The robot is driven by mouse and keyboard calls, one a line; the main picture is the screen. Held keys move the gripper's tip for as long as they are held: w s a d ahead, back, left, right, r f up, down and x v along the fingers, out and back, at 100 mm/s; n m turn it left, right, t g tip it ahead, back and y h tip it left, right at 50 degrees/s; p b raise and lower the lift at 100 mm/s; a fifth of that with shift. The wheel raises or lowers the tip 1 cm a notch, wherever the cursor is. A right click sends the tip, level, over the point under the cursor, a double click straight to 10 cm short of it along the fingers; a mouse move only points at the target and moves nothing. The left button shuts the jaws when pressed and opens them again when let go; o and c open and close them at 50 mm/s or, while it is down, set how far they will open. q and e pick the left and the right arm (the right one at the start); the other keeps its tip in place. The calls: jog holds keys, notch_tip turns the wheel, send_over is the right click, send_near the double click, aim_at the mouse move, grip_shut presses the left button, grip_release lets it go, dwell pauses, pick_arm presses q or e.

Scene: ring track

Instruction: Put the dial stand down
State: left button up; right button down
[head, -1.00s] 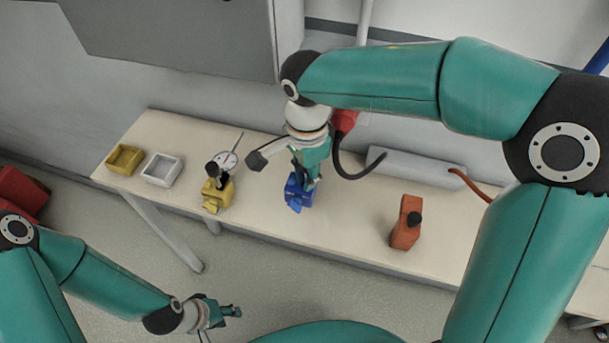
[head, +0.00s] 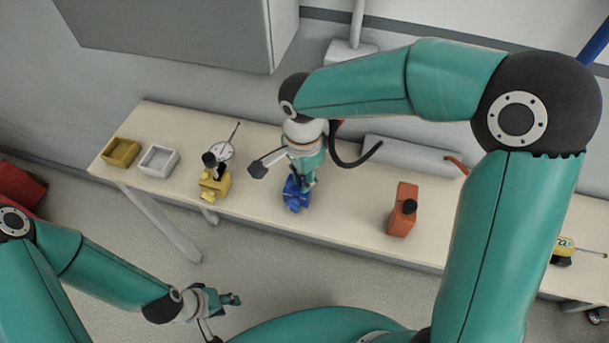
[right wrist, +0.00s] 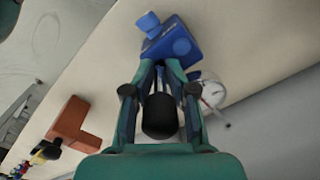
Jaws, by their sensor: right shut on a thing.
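The blue dial stand (head: 297,191) is between the fingers of my right gripper (head: 303,172). In the right wrist view its blue base (right wrist: 178,45) with a blue knob lies just beyond the fingertips (right wrist: 162,66). A white round dial (right wrist: 212,93) shows beside the fingers there. The gripper mostly hides the stand in the head view. The base is at or very close to the tabletop; I cannot tell whether it touches. My left gripper (head: 228,299) is empty, low in front of the table, its finger gap unclear.
A yellow stand with a dial (head: 214,183) is left of the blue one. A yellow tray (head: 121,152) and a white tray (head: 158,161) stand farther left. An orange block with a black knob (head: 402,210) stands right. Bare tabletop (head: 345,210) lies between the blue and orange things.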

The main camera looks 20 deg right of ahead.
jog(key=c, duration=0.9)
grip_release()
jog(key=shift+c, duration=0.2)
notch_tip(320, 180, up, 12)
jog(key=shift+r+p, duration=0.1)
jog(key=shift+p, duration=0.2)
